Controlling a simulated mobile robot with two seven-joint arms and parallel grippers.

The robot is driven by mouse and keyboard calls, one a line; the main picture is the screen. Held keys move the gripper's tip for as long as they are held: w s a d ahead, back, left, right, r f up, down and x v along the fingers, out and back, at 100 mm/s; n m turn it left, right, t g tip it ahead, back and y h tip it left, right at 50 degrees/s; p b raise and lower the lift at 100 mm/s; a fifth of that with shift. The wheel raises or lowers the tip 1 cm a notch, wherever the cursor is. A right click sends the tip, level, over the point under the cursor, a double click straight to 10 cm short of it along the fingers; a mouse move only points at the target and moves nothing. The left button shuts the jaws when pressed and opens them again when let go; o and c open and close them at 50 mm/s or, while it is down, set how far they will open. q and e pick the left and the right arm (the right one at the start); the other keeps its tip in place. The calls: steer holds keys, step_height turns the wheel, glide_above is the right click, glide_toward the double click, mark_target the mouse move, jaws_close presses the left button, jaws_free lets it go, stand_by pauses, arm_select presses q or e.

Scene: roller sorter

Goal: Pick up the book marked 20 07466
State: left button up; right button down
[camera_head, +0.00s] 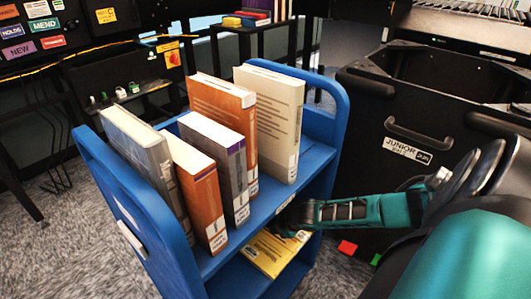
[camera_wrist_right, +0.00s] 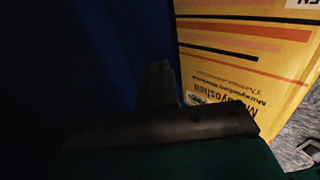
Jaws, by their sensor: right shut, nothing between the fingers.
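I cannot read the number 20 07466 on any book. Several books stand upright on the blue cart's (camera_head: 335,140) top shelf: a grey one (camera_head: 140,145), two orange ones (camera_head: 200,195) (camera_head: 225,115), a grey-purple one (camera_head: 228,170) and a cream one (camera_head: 272,120). A yellow book (camera_head: 266,256) lies on the lower shelf. My right gripper (camera_head: 284,226) reaches in at the lower shelf, beside the yellow book. In the right wrist view its fingers (camera_wrist_right: 160,78) are shut and empty, next to the yellow cover (camera_wrist_right: 235,70). My left gripper is out of view.
A black bin marked JUNIOR (camera_head: 400,115) stands right of the cart. Red (camera_head: 347,247) and green pieces show on or near the floor below my right arm. A dark sorting unit (camera_head: 110,75) stands behind at the left.

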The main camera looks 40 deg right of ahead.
mark_target(263, 231)
steer(key=f+b, duration=0.1)
steer(key=w+f+b, duration=0.2)
steer(key=f+b, duration=0.1)
steer(key=shift+a, duration=0.15)
steer(key=shift+w+f+b, duration=0.15)
steer(key=shift+f+b, duration=0.15)
steer(key=shift+b, duration=0.25)
steer(key=shift+w+f+b, duration=0.15)
steer(key=shift+f+b, duration=0.1)
steer(key=shift+b, duration=0.1)
steer(key=shift+w+f+b, duration=0.25)
steer(key=shift+b, duration=0.2)
steer(key=shift+s, duration=0.15)
